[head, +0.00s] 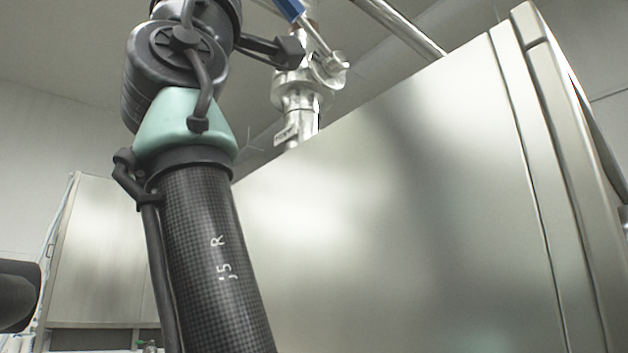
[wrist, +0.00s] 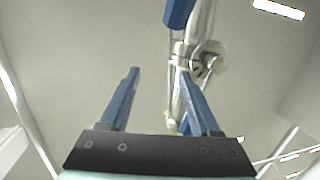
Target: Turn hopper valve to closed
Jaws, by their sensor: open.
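The hopper valve (head: 300,88) is a silver metal fitting on a vertical pipe behind the top edge of a steel cabinet in the head view. Its blue handle (head: 290,8) is partly cut off by the top edge. In the wrist view the valve body (wrist: 207,58) stands beyond my fingers, and the blue handle (wrist: 179,13) shows at the top. My gripper (wrist: 158,71) is open and empty, with two blue fingers pointing up. The right finger overlaps the pipe in the picture; I see no finger touching the handle. The head view does not clearly show my fingers.
A large steel cabinet (head: 400,210) fills the right of the head view, below the valve. A second cabinet (head: 100,250) stands at the left. A metal pipe (head: 400,27) slants across the top.

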